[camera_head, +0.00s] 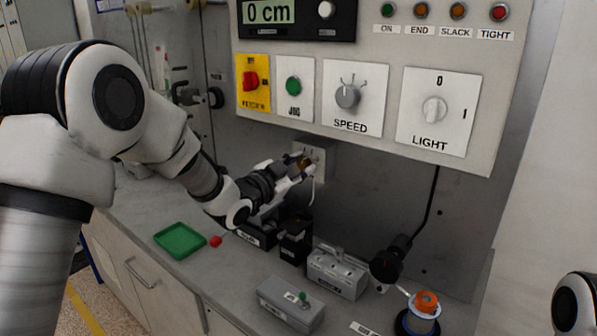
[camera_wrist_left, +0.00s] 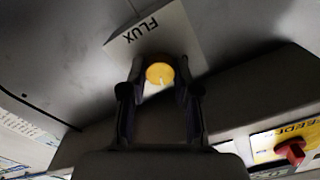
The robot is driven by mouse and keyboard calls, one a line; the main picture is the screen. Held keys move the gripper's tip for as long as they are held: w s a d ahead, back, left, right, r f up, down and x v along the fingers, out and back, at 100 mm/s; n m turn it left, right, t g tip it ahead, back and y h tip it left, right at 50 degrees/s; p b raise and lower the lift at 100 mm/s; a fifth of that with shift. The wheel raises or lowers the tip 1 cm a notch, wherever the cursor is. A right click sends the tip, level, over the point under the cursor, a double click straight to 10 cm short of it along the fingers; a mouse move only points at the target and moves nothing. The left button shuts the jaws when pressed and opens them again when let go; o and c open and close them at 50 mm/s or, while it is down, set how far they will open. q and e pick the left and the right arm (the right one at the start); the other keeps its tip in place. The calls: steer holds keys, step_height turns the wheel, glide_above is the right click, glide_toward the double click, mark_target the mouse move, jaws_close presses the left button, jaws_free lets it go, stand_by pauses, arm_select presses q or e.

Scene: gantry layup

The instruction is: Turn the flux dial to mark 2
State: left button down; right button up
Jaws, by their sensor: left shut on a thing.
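The flux dial is a round yellow knob (camera_wrist_left: 159,74) with a pale pointer line, on a white plate (camera_wrist_left: 158,36) lettered FLUX, upside down in the left wrist view. In the head view the dial (camera_head: 304,161) is mostly hidden by my gripper, on a small box on the back wall below the control panel. My left gripper (camera_head: 301,170) reaches it from the left and is shut on it, with one finger on each side of the knob (camera_wrist_left: 160,85). The marks around the dial cannot be read. My right gripper is out of view.
The control panel (camera_head: 390,55) with SPEED and LIGHT knobs overhangs the left gripper. Below stand black blocks (camera_head: 295,240), grey boxes (camera_head: 337,272) and a blue-and-orange spool (camera_head: 424,305).

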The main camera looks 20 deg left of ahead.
arm_select(q)
steer(key=shift+r, duration=0.2)
stand_by(0.3)
steer(key=c, duration=0.9)
jaws_free()
steer(key=shift+w, duration=0.1)
steer(key=shift+o, duration=0.3)
steer(key=shift+w+d+f, duration=0.1)
steer(key=shift+w+f, duration=0.1)
steer(key=shift+f, duration=0.05)
steer(key=v, duration=1.2)
